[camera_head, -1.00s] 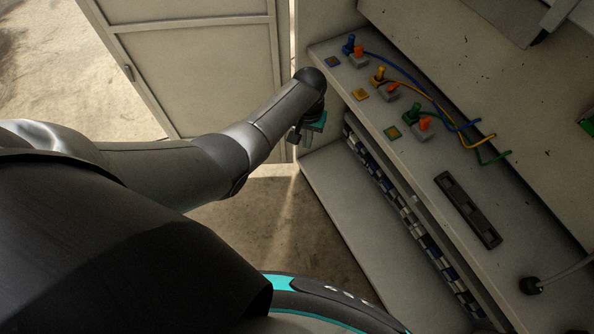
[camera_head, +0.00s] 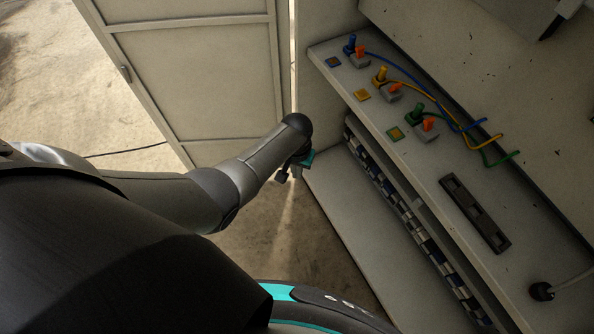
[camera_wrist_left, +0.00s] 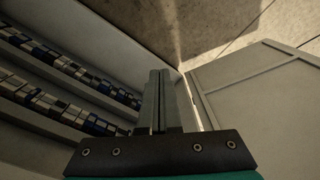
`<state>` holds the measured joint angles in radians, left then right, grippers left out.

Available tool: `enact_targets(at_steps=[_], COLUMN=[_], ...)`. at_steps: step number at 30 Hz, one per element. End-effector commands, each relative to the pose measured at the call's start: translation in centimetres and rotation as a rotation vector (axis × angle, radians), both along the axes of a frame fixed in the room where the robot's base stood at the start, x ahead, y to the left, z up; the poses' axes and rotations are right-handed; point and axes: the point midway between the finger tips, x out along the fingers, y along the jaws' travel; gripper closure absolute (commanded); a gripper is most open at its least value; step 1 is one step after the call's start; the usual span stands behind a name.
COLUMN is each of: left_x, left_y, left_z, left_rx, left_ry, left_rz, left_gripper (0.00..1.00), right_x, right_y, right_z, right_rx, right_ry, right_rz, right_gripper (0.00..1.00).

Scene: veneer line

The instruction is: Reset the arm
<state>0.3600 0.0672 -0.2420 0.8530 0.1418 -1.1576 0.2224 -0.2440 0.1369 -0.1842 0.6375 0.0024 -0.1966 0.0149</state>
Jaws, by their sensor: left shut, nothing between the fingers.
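My left arm comes in from the left in the head view, and its gripper (camera_head: 284,178) hangs over the floor, left of the cabinet's lower ledge. The gripper is small and partly hidden by my own wrist there. In the left wrist view, the two fingers of my left gripper (camera_wrist_left: 160,72) lie together with nothing between them. The gripper is apart from the cabinet and the door. My right gripper is not in view.
An open cabinet holds a shelf (camera_head: 414,165) with blue, yellow and green plugs and cables, grey-orange switches and a black strip (camera_head: 474,213). Rows of small modules (camera_head: 415,232) sit below. A cabinet door (camera_head: 200,70) stands open at the back. The floor (camera_head: 290,235) beside the cabinet is clear.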

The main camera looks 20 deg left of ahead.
Motion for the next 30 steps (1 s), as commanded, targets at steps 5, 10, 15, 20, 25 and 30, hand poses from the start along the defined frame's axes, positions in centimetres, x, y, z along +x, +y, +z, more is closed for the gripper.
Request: enact_targets(at_steps=[5, 10, 15, 20, 25, 30], left_x=[0.0, -0.2, -3.6, -11.1, -21.0, -30.0], left_y=[0.0, 0.0, 0.4, 1.2, 2.0, 2.4], left_z=[0.0, -0.3, -5.4, -14.7, -23.3, -28.6], left_rx=[0.000, 0.000, 0.005, 0.014, 0.018, 0.014], left_ry=[0.000, 0.001, 0.006, -0.002, -0.016, -0.033], left_rz=[0.000, -0.001, -0.022, -0.078, -0.157, -0.231], left_gripper=[1.00, 1.00, 1.00, 1.00, 1.00, 1.00], right_x=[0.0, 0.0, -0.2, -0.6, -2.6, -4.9], right_y=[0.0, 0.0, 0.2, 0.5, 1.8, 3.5], right_z=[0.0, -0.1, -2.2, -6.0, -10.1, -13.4], right_rx=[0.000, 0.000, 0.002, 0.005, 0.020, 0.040], right_ry=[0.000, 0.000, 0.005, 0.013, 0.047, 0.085], right_rz=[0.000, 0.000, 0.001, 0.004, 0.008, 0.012], right_gripper=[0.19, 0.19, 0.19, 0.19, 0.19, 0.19])
